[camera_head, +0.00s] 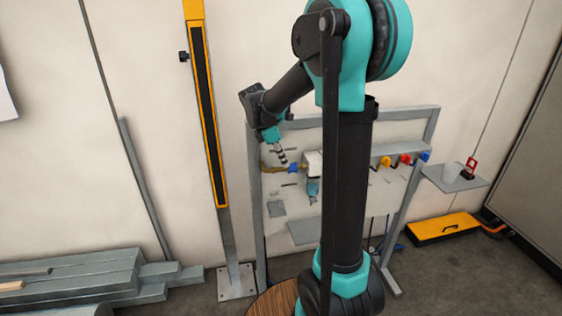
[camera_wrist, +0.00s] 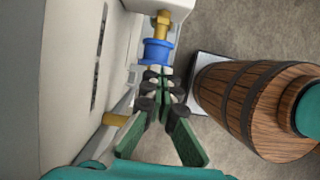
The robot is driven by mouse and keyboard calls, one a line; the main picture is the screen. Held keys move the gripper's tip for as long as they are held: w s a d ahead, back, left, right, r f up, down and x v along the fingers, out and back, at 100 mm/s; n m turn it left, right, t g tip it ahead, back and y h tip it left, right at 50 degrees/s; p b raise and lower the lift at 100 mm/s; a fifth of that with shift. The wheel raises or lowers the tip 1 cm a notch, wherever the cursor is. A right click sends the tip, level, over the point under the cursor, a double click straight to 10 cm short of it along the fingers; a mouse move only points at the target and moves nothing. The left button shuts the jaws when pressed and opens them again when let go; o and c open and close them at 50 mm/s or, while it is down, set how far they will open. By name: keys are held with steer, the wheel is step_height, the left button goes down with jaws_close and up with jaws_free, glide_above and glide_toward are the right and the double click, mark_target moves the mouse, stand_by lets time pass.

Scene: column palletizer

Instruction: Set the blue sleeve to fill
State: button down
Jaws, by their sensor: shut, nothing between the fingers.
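The blue sleeve (camera_wrist: 157,52) sits around a fitting in the wrist view, with a brass part (camera_wrist: 162,25) above it. In the head view the blue sleeve (camera_head: 293,168) is small, at the right end of a brass-coloured pipe (camera_head: 270,169) on the pale framed panel (camera_head: 304,223). My gripper (camera_wrist: 154,76) is shut and empty. Its fingertips are just below the sleeve in the wrist view; I cannot tell whether they touch it. In the head view my gripper (camera_head: 282,158) is just above and left of the sleeve. No readable fill mark shows.
A wooden barrel (camera_wrist: 230,92) stands right of my gripper in the wrist view. Coloured knobs (camera_head: 405,160) and a small shelf (camera_head: 455,182) are at the right. An orange case (camera_head: 440,230) and stacked grey beams (camera_head: 75,275) lie on the floor.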

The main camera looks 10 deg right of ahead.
steer(key=v, duration=1.2)
steer(key=s+d+f+m+t+y, duration=0.2)
steer(key=s+f+m, duration=0.7)
steer(key=s+f, duration=0.1)
steer(key=s+d+f+m+t+y, duration=0.2)
steer(key=s+f+m, duration=0.7)
steer(key=s+f, duration=0.2)
steer(key=shift+s+f, duration=0.25)
steer(key=shift+f, duration=0.5)
steer(key=shift+d, duration=0.1)
